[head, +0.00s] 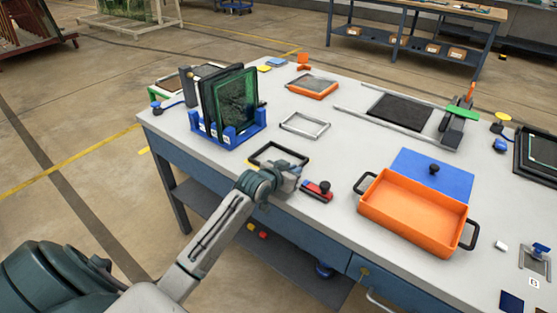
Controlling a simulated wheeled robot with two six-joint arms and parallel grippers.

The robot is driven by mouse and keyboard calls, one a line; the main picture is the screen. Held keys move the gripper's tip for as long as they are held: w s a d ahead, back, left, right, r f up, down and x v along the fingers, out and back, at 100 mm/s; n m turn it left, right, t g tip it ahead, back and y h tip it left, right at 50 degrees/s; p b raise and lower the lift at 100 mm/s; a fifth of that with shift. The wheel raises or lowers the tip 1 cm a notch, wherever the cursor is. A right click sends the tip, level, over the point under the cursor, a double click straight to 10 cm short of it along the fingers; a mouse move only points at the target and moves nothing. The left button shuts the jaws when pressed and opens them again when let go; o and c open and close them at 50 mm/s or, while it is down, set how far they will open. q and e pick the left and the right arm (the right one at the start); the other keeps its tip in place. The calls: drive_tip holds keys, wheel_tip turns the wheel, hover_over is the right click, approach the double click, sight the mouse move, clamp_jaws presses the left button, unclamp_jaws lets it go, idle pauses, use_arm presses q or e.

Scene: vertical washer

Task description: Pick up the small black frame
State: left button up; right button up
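The small black frame (283,147) lies on the white tabletop near its front left edge. Its near right part is hidden by my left gripper. My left gripper (291,172) is at the frame's near side, low over the table. Its fingers are too small and covered to tell whether they are open or touching the frame. My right gripper does not show.
A grey frame (305,125) lies just behind. A blue rack (227,134) with upright glass panels stands to the left. A red and black tool (317,190) lies close right of my gripper. An orange tray (412,212) stands further right.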

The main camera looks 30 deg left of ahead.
use_arm(q)
clamp_jaws()
drive_tip(key=shift+r, duration=0.1)
drive_tip(key=shift+r, duration=0.85)
drive_tip(key=shift+s+a+r+b, duration=0.1)
drive_tip(key=shift+s+r+b, duration=0.15)
drive_tip(key=shift+r, duration=0.15)
drive_tip(key=shift+s+r+b, duration=0.15)
drive_tip(key=shift+r+b, duration=0.05)
drive_tip(key=shift+r, duration=0.2)
drive_tip(key=s+a+r+b, duration=0.1)
drive_tip(key=s, duration=1.4)
drive_tip(key=shift+a+r, duration=0.3)
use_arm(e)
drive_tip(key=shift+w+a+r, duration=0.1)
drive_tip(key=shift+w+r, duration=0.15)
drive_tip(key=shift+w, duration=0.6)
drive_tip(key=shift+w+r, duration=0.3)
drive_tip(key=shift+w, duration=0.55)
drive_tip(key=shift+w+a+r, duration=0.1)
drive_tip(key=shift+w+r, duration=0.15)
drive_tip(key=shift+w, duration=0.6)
